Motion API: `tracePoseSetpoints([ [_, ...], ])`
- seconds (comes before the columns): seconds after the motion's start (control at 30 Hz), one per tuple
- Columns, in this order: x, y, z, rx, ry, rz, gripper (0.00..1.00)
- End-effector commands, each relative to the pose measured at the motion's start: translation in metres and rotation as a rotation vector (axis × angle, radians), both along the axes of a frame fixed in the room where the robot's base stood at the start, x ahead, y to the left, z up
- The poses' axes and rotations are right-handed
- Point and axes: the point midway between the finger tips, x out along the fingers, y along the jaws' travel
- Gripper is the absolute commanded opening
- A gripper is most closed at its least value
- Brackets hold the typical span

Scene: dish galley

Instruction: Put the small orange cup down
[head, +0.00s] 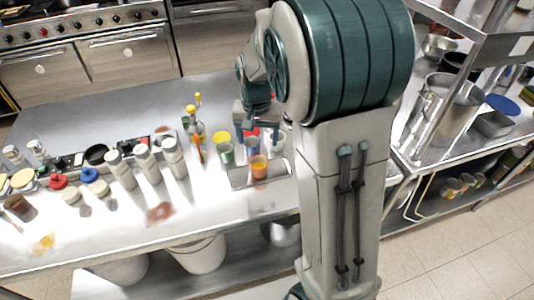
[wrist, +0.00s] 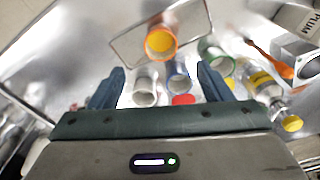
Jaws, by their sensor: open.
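The small orange cup (head: 259,168), yellowish inside, stands upright on a shallow grey tray (head: 238,183) on the steel counter. In the wrist view the orange cup (wrist: 160,44) is beyond my fingertips, at the edge of the tray (wrist: 122,46). My gripper (wrist: 160,84) is open, with its two fingers wide apart and nothing held between them. In the head view my gripper (head: 258,117) is behind the orange cup, above other cups, and partly hidden by my arm. No finger touches the orange cup.
A green cup (head: 227,154), a blue cup (wrist: 179,80) and a whitish cup (wrist: 145,88) stand close behind the tray. A yellow cup (head: 221,138) and bottles (head: 190,122) are to the left. A pot (head: 445,105) stands on the right shelf unit.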

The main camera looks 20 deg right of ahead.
Motion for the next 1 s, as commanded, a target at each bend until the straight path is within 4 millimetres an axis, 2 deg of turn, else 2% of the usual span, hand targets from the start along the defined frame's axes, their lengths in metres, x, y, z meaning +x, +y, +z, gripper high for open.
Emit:
tracePoseSetpoints([
  [0.17,-0.037,-0.002,0.030,0.032,-0.046,0.065,0.72],
  [0.3,-0.080,-0.002,0.052,0.043,-0.095,0.149,0.72],
  [0.43,-0.120,-0.003,0.066,0.033,-0.142,0.228,0.72],
  [0.6,-0.166,-0.003,0.071,-0.006,-0.193,0.315,0.72],
  [0.8,-0.194,-0.004,0.070,-0.046,-0.222,0.375,0.72],
  [1.0,-0.199,-0.004,0.069,-0.054,-0.225,0.386,0.72],
])
